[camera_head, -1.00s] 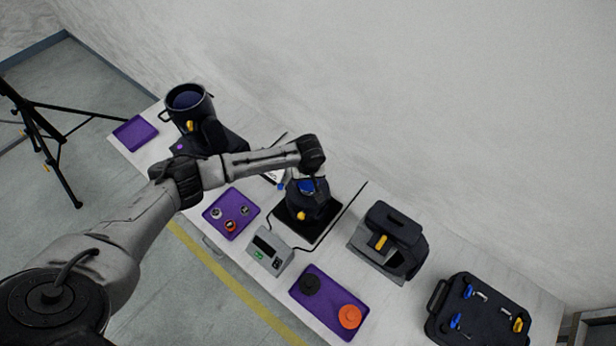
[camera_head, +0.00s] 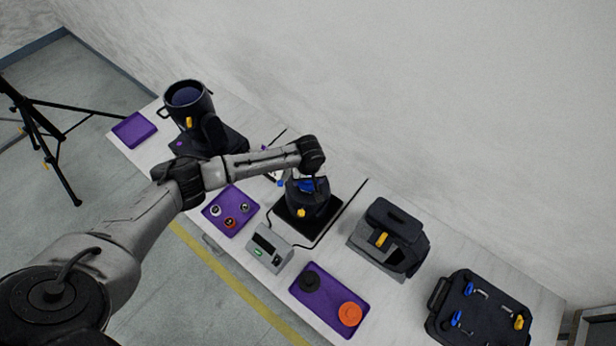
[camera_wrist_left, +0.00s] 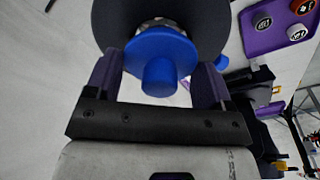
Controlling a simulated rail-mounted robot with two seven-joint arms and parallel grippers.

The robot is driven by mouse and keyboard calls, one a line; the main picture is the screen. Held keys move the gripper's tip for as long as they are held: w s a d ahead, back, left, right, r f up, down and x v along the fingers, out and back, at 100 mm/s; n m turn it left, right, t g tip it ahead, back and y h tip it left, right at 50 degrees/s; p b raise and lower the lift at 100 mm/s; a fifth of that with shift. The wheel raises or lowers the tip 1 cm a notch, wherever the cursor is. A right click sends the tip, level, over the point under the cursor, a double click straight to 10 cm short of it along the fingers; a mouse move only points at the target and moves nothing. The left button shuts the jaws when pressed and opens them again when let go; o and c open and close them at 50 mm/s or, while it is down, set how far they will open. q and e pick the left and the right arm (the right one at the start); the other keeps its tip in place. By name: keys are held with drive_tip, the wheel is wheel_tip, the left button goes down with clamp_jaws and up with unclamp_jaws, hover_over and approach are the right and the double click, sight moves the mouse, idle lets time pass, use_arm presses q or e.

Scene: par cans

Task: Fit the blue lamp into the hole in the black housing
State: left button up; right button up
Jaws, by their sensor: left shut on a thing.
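The blue lamp (camera_wrist_left: 158,62) is between the purple fingers of my left gripper (camera_wrist_left: 156,78) in the left wrist view, its round knob towards the camera. My left gripper is shut on it. A silvery part shows at the lamp's far side, right against the black housing (camera_wrist_left: 108,18). In the head view the black housing (camera_head: 304,205) stands on a dark mat under my left wrist, with the blue lamp (camera_head: 307,185) at its top. How deep the lamp sits, and the hole itself, are hidden. My right gripper is not in view.
A purple tray (camera_head: 209,221) with several small round parts lies left of the housing, a grey box (camera_head: 270,244) in front. Another purple tray (camera_head: 325,318) holds black and orange discs. A black-grey device (camera_head: 392,238), a black case (camera_head: 450,327) and a black pot (camera_head: 208,105) stand further off.

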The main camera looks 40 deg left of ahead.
use_arm(q)
drive_tip(key=shift+f+b, duration=0.4)
drive_tip(key=shift+f, duration=0.55)
drive_tip(key=o, duration=1)
drive_tip(key=shift+r, duration=0.1)
drive_tip(key=r, duration=0.4)
drive_tip(key=d+r, duration=0.1)
drive_tip(key=r, duration=0.4)
drive_tip(key=s+r, duration=0.1)
drive_tip(key=r, duration=0.3)
drive_tip(key=shift+d+r, duration=0.15)
drive_tip(key=shift+r, duration=0.1)
